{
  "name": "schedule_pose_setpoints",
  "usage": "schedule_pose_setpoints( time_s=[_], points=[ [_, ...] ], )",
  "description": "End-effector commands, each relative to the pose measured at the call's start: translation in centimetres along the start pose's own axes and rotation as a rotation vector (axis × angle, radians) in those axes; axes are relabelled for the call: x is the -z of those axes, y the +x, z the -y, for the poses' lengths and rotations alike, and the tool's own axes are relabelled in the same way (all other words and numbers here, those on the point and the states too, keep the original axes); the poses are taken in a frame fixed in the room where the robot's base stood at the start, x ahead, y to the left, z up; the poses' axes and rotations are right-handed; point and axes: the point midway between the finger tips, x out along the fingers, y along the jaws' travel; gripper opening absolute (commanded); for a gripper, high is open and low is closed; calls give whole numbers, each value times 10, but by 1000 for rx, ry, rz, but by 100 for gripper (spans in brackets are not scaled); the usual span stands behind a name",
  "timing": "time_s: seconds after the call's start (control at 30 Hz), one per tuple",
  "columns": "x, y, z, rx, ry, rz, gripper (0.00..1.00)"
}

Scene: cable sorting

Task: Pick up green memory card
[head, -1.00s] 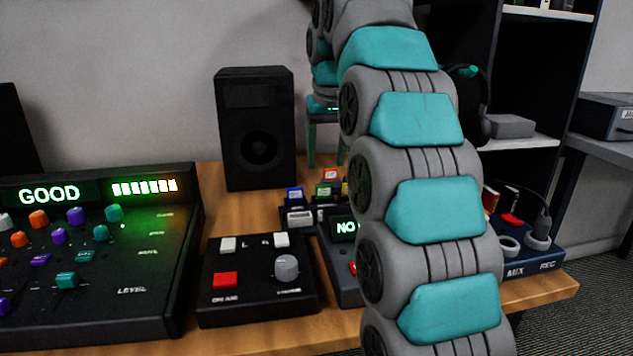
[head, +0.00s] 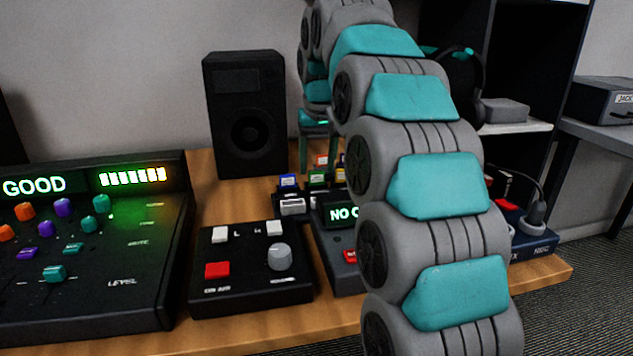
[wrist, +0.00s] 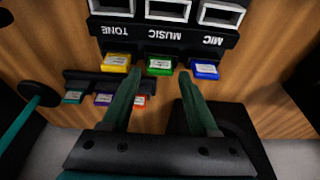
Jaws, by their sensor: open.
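The green memory card (wrist: 159,67) stands in the middle, below the MUSIC label of a black holder (wrist: 165,36) in the wrist view, between a yellow card (wrist: 116,63) and a blue card (wrist: 204,69). It also shows small in the head view (head: 317,177), left of my arm. My gripper (wrist: 155,82) is open and empty in the wrist view. Its two green fingers point toward the cards, with the green card just beyond and between the fingertips. No contact is visible. In the head view my fingers (head: 317,117) show only partly behind my arm.
A black speaker (head: 245,115) stands behind. A button box (head: 250,270) and a mixing console (head: 90,290) stand in front and left. Bare wood (wrist: 260,70) shows right of the holder.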

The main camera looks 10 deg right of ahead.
Motion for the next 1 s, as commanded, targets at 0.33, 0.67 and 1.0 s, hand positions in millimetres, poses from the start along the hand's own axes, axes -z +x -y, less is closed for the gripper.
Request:
schedule_pose_setpoints(
  time_s=[0.33,0.67,1.0],
  points=[
    [-1,15,0,0,-1,3,60],
    [-1,15,0,0,-1,3,26],
    [-1,16,0,0,-1,4,0]
  ],
)
